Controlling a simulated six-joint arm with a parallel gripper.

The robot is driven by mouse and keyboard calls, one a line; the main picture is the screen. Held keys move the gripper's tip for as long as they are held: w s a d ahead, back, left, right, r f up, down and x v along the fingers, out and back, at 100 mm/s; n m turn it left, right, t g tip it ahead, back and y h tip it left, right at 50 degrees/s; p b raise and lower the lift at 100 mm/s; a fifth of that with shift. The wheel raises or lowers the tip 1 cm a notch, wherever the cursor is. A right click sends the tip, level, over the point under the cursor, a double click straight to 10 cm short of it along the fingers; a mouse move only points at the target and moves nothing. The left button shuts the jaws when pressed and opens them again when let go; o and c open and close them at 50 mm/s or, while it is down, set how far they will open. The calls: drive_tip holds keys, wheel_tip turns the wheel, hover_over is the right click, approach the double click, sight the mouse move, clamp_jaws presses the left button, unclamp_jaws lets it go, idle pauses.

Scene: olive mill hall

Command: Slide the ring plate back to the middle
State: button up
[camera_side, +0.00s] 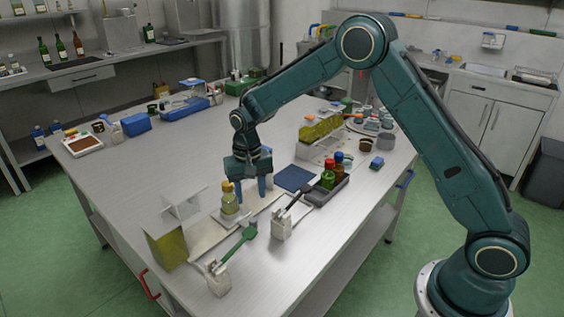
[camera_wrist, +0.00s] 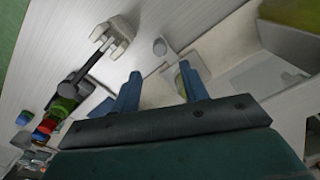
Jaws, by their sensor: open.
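A small pale plate (camera_side: 222,218), which I take for the ring plate, lies on a long light rail or base strip (camera_side: 205,238). A bottle with a yellow cap (camera_side: 229,198) stands upright on or over the plate. My gripper (camera_side: 252,197) points down just right of the bottle, its two blue fingers apart with nothing seen held. In the wrist view my gripper (camera_wrist: 160,69) is open, and the pale plate (camera_wrist: 200,62) shows behind and beside the right fingertip. The finger hides part of what stands there. I cannot tell whether the finger touches it.
A white stand with a green lever (camera_side: 219,280) and another with a black lever (camera_side: 282,226) stand in front. A clear panel (camera_side: 185,205) and yellow-green block (camera_side: 168,247) are left. A dark tray of bottles (camera_side: 325,190) is right. The table's left middle is clear.

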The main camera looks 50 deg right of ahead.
drive_tip(key=shift+r, duration=2.2)
